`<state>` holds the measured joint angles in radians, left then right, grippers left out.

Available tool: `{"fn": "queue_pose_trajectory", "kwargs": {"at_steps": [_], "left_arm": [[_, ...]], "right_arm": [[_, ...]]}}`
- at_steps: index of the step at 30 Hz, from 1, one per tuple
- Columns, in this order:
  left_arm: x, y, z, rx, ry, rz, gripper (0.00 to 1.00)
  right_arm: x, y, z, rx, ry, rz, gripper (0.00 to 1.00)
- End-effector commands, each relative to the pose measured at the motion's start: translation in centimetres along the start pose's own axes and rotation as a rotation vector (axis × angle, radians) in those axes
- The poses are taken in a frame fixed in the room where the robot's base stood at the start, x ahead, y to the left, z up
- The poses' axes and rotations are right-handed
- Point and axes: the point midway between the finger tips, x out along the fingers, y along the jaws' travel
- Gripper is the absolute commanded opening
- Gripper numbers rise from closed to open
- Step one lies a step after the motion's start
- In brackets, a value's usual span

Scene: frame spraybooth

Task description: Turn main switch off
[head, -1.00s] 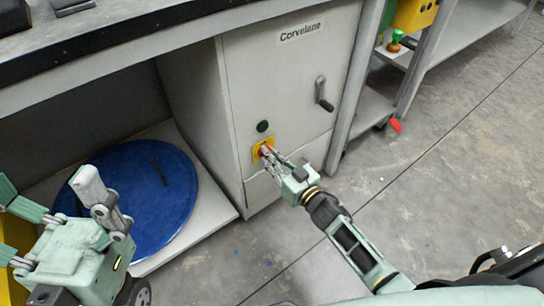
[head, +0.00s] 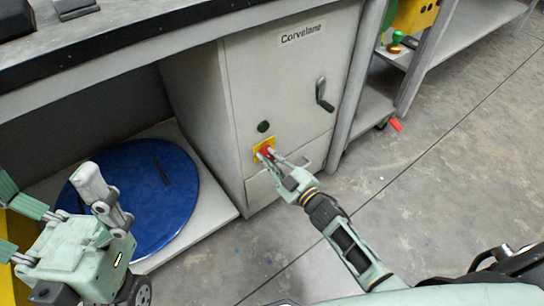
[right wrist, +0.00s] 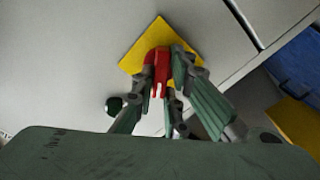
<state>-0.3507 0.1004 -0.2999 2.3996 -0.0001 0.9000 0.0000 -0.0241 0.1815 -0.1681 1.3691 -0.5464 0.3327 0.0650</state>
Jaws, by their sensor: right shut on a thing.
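The main switch is a red knob (head: 266,151) on a yellow plate (head: 259,158), low on the front of a grey cabinet (head: 285,80). In the right wrist view the red knob (right wrist: 157,68) stands out from the tilted yellow plate (right wrist: 139,56), between my fingers. My right gripper (head: 272,156) is shut on the knob, and the fingers partly cover it. The exact angle of the knob is hard to read. My left gripper (head: 48,186) is at the lower left with its fingers spread, open and empty, away from the cabinet.
A dark green button (head: 263,127) sits just above the yellow plate. A crank-like handle (head: 323,95) sticks out of the cabinet door to the upper right. A blue round disc (head: 150,215) lies on the low shelf at left. The floor at right is mostly clear.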

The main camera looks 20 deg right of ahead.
Motion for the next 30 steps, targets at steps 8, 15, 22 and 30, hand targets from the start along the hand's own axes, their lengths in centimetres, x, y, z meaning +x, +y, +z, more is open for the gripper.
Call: {"fn": "queue_pose_trajectory", "kwargs": {"at_steps": [8,15,22,30], "left_arm": [[-0.2,0.0,0.0,0.0,0.0,0.0,1.0],[-0.6,0.0,0.1,0.0,0.001,0.0,1.0],[-1.1,0.0,0.2,0.0,0.001,0.0,1.0],[-1.6,0.0,0.3,0.0,0.001,0.0,1.0]], "right_arm": [[0.0,-0.3,0.1,-0.263,0.0,0.0,0.0],[0.0,-0.5,0.2,-0.49,0.0,0.0,0.0],[0.0,-0.6,0.3,-0.689,0.0,-0.001,0.0],[-0.1,-0.8,0.4,-0.855,0.0,-0.001,0.0]]}}
